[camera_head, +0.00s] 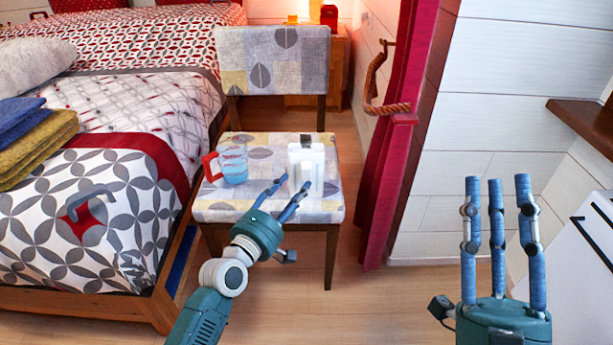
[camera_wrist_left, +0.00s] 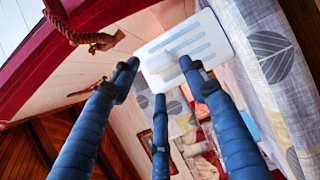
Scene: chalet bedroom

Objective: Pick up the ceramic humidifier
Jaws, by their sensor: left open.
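A white boxy object (camera_head: 307,158), which looks like the ceramic humidifier, stands on the seat of the patterned chair (camera_head: 270,202). In the left wrist view its white face with grey stripes (camera_wrist_left: 205,38) shows just beyond my fingertips. My left gripper (camera_head: 287,190) is open, in front of the white object and partly overlapping its lower part in the head view. In the left wrist view my left gripper (camera_wrist_left: 160,75) has its fingers spread and holds nothing; I cannot tell whether a finger touches the object. My right gripper (camera_head: 499,185) is open and empty at the right, fingers up.
The chair's backrest (camera_head: 273,62) rises behind.

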